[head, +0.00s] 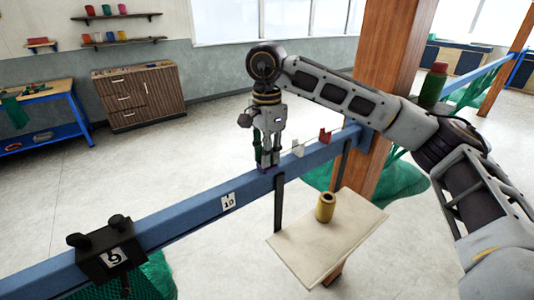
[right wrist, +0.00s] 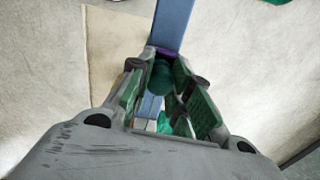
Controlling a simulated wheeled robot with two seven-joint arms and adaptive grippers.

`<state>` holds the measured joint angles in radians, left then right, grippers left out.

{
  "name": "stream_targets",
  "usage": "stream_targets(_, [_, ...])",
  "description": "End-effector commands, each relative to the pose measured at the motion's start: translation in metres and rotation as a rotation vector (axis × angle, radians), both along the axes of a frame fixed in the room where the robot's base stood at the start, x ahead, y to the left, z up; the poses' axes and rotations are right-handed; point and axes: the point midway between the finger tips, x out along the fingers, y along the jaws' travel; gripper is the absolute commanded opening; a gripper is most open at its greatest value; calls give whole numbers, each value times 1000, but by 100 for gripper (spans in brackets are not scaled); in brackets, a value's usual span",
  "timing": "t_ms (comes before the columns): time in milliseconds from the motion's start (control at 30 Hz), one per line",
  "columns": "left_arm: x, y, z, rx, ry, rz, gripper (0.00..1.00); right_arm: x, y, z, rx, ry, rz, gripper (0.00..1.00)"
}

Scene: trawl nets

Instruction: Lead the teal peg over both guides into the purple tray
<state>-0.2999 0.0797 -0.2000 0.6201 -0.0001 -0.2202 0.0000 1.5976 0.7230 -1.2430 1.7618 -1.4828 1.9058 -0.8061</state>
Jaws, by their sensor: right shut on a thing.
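My right gripper (head: 267,158) points down over the blue beam, with its fingers shut on the teal peg. In the right wrist view the peg (right wrist: 160,78) is a dark teal round shape between the green finger pads. The purple tray (head: 266,169) is a small patch on the beam just under the fingertips; it also shows in the right wrist view (right wrist: 166,53) beside the peg. I cannot tell whether the peg touches it. A white guide (head: 298,150) and a red guide (head: 325,136) stand on the beam right of the gripper. My left gripper is not in view.
The blue beam (head: 185,219) runs diagonally to a wooden post (head: 388,60). A black clamp marked 9 (head: 107,250) sits on its near end. Green net (head: 150,280) hangs below the beam.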

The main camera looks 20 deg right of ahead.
Motion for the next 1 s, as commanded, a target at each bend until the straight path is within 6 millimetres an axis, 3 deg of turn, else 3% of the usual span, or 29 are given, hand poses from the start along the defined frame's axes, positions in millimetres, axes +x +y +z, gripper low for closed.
stream_targets(800, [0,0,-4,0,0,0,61,0,0,-4,0,0,0,7])
stream_targets(833, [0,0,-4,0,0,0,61,0,0,-4,0,0,0,21])
stream_targets(1000, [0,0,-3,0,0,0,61,0,0,-4,0,0,0,43])
